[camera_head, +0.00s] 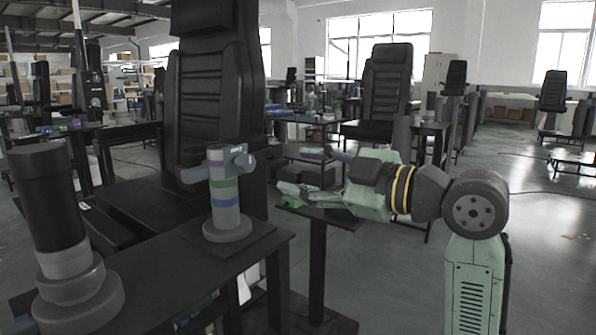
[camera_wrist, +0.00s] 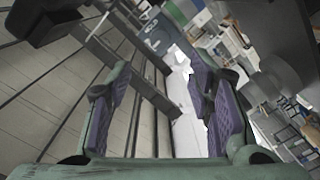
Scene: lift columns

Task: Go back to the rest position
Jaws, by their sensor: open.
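My gripper (camera_head: 298,172) reaches out to the left at mid-height in the head view, with its green body level with the small banded column. Its two fingers are spread apart, with nothing between them. In the wrist view, my gripper (camera_wrist: 165,108) shows both purple-padded fingers wide apart and empty. A grey column with green and blue bands (camera_head: 224,190) stands upright on the dark table, left of my fingertips and apart from them.
A thicker black and grey column (camera_head: 62,240) stands at the left front on the dark table (camera_head: 160,265). A tall black seat (camera_head: 212,90) rises behind the table. A small dark stand (camera_head: 318,255) is below my gripper. Open floor (camera_head: 385,280) lies at the right.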

